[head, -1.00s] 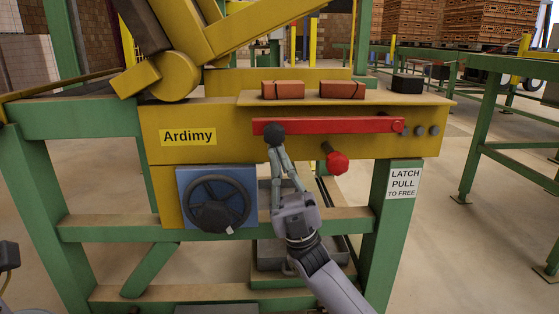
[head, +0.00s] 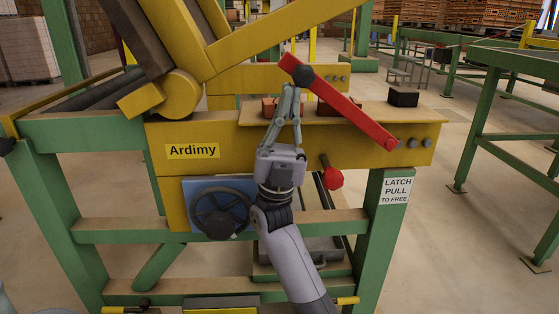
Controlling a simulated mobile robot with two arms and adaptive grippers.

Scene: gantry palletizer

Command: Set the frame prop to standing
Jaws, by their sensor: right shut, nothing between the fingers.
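The red bar (head: 348,108), which looks like the frame prop, is hinged at its right end on the yellow beam (head: 420,152). It slants up to the left, between lying and upright. A black ball knob (head: 303,75) is at its raised left end. My right gripper (head: 291,90) is shut, with its fingertips at the underside of the knob; they look in contact, holding nothing between them. A red latch knob (head: 333,179) sticks out below the beam, above left of the "LATCH PULL TO FREE" sign (head: 397,191). My left gripper is not in view.
A handwheel (head: 221,213) on a blue plate is left of my right arm. A yellow slanted frame (head: 255,40) rises behind.

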